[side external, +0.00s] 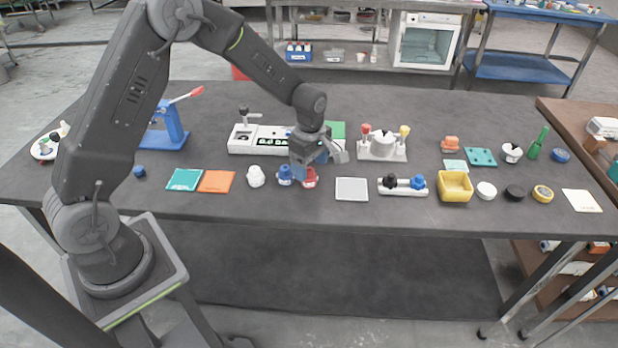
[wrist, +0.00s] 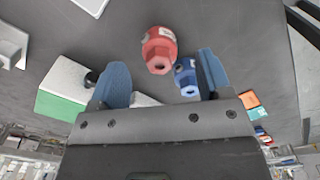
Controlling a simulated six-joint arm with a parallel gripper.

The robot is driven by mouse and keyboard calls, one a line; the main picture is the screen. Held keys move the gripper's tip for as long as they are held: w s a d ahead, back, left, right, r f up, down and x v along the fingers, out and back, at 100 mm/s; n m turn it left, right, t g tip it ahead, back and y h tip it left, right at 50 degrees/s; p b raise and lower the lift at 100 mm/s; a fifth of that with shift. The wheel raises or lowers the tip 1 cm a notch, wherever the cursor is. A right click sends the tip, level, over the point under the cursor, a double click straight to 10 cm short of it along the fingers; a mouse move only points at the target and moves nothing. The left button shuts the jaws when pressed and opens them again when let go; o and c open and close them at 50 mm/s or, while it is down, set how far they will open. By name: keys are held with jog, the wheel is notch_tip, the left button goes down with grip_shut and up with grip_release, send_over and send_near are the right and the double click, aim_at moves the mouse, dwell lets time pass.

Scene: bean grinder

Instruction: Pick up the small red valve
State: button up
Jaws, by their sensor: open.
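The small red valve (side external: 309,178) stands on the dark table near its front edge. In the wrist view the red valve (wrist: 158,50) lies ahead of my gripper, roughly between the lines of the two blue fingers but beyond their tips. My gripper (side external: 312,160) is open and just above and behind the valve in the side view; it also shows in the wrist view (wrist: 160,75). A small blue valve (side external: 285,175) stands just left of the red one. In the wrist view the blue valve (wrist: 186,77) sits close to the right finger.
A white valve (side external: 256,176) stands further left. A grey square plate (side external: 351,189) lies to the right, with bare table between. A white panel (side external: 262,139) and a green block (side external: 335,130) are behind my gripper. A yellow bin (side external: 455,187) is further right.

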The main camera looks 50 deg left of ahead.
aim_at(310, 170)
jog(key=shift+a+f, duration=0.2)
jog(key=shift+f, duration=1.7)
jog(key=c, duration=1)
